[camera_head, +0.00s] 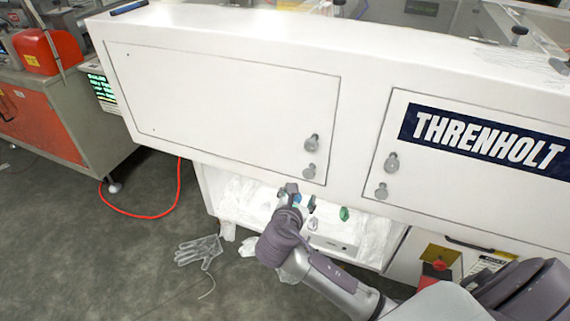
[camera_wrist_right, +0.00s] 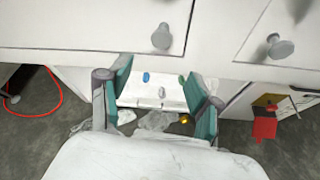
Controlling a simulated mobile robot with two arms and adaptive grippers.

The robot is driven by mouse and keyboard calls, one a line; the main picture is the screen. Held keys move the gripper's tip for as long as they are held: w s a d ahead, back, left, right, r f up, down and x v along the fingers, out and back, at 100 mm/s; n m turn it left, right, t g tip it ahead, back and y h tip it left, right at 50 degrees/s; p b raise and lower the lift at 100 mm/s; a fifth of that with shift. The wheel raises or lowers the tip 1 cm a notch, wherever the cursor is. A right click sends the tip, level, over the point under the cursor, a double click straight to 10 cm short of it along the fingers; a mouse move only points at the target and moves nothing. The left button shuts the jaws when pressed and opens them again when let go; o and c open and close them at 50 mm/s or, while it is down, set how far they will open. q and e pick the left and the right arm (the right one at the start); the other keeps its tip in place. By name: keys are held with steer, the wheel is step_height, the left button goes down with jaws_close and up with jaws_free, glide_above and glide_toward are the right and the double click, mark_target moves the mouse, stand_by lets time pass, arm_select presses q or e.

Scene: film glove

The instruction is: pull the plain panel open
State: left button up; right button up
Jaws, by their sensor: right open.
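The plain panel (camera_head: 220,105) is a white, unlabelled door on the left of the white cabinet front, and it looks closed. Two grey round knobs, an upper one (camera_head: 312,143) and a lower one (camera_head: 309,171), sit near its right edge. One of its knobs also shows in the right wrist view (camera_wrist_right: 162,38), ahead of the fingers and above them in the picture. My right gripper (camera_head: 300,197) is just below the panel's lower right corner, apart from the knobs. In the right wrist view its teal-padded fingers (camera_wrist_right: 160,90) are spread with nothing gripped. My left gripper is not seen.
A second panel labelled THRENHOLT (camera_head: 485,138) with two knobs stands to the right. Below the panels is an open white recess (camera_head: 240,195) with crumpled clear film and small coloured items. A clear glove (camera_head: 199,250) and a red cable (camera_head: 150,216) lie on the floor.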

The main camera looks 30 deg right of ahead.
mark_target(309, 174)
steer(key=x, duration=0.4)
steer(key=r+x, duration=0.1)
steer(key=x, duration=0.4)
steer(key=b+x, duration=0.1)
steer(key=x, duration=0.3)
steer(key=shift+w+d, duration=0.2)
steer(key=shift+d, duration=0.25)
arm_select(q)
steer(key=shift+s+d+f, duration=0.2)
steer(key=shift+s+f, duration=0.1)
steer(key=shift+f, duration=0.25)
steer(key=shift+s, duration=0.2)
arm_select(e)
jaws_close()
